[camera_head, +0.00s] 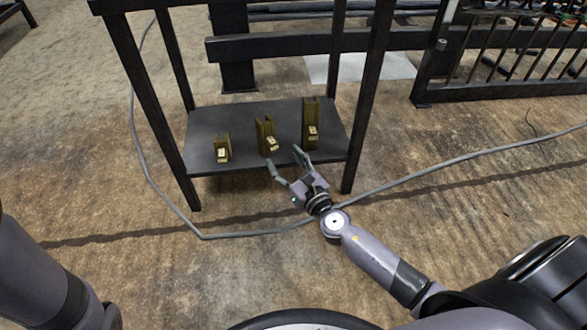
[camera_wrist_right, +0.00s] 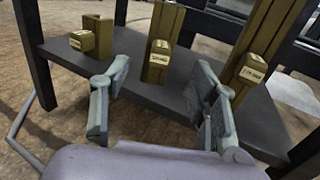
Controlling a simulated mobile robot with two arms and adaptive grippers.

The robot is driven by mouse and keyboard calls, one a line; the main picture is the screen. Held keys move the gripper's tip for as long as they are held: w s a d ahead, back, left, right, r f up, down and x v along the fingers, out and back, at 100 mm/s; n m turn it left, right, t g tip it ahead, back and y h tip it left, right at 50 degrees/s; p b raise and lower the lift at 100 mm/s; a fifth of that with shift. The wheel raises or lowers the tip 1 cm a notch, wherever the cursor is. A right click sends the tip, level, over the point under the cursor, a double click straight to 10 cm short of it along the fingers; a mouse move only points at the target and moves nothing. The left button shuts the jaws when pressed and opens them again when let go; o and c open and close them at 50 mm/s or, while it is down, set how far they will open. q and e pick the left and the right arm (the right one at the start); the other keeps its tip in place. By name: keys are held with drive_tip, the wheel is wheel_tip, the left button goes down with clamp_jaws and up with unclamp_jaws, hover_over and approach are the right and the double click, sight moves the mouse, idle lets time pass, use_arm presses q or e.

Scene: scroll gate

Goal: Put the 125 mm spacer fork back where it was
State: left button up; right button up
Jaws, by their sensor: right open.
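Three olive-brown spacer forks with pale labels stand upright on the dark lower shelf (camera_head: 201,128): a short one (camera_head: 222,148) at left, a middle-height one (camera_head: 265,131) and a tall one (camera_head: 310,118) at right. The labels are too small to read surely; the middle fork, by its height, may be the 125 mm one. My right gripper (camera_head: 284,158) is open and empty at the shelf's front edge, before the middle fork. In the right wrist view the middle fork (camera_wrist_right: 160,50) stands beyond the spread fingers, apart from them. My left gripper is out of view.
Dark table legs (camera_head: 360,100) frame the shelf, one close right of my right gripper. A grey cable (camera_head: 450,166) runs across the floor in front of the table. A black barred gate (camera_head: 500,92) stands at the back right. The floor in front is otherwise mostly clear.

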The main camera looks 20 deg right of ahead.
drive_tip(key=shift+s+d, duration=0.15)
drive_tip(key=shift+s, duration=1)
drive_tip(key=shift+s+d, duration=0.1)
drive_tip(key=shift+s, duration=1.05)
